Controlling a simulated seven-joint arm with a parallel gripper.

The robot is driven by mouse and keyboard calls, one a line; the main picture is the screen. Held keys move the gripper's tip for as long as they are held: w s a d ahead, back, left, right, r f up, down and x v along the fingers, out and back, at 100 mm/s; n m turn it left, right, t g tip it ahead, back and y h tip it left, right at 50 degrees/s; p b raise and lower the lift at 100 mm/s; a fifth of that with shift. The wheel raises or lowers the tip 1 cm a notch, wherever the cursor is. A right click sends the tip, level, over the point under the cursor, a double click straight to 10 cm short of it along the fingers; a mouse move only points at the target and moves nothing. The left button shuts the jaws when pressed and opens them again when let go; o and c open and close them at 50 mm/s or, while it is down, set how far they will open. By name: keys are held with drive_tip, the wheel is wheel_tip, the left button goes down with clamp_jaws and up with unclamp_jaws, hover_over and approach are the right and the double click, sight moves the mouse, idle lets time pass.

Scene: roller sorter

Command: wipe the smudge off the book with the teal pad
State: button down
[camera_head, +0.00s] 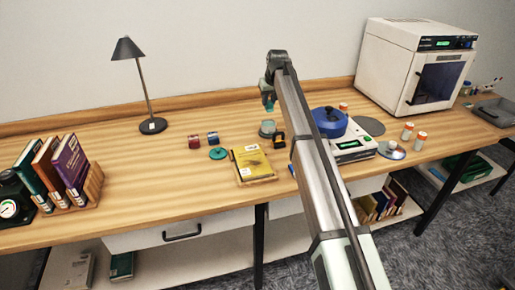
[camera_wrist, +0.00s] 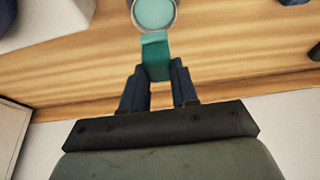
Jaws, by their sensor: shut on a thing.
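My gripper (camera_head: 268,92) is raised above the back part of the bench. It is shut on a teal piece, which I take to be the teal pad (camera_wrist: 156,58); it sticks out past the two dark fingers in the wrist view. The pad also shows as a small teal tip in the head view (camera_head: 269,106). The yellow book (camera_head: 252,161) lies on a wooden stand near the bench's front edge, in front of and left of my gripper, well apart from it. I cannot clearly make out the smudge on its cover at this size.
A grey round container (camera_head: 267,128) stands behind the book. A scale with a blue-topped device (camera_head: 330,123) stands to the right, partly behind my arm.

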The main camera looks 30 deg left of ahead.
drive_tip(key=s+a+r+n, duration=0.15)
drive_tip(key=s+a, duration=0.35)
drive_tip(key=s, duration=0.9)
drive_tip(key=s+d+f+m, duration=0.1)
drive_tip(key=s+d+f, duration=0.1)
drive_tip(key=s+d, duration=0.6)
drive_tip(key=s, duration=0.4)
drive_tip(key=shift+s+d+f, duration=0.2)
drive_tip(key=shift+s+f, duration=0.1)
drive_tip(key=shift+f, duration=0.1)
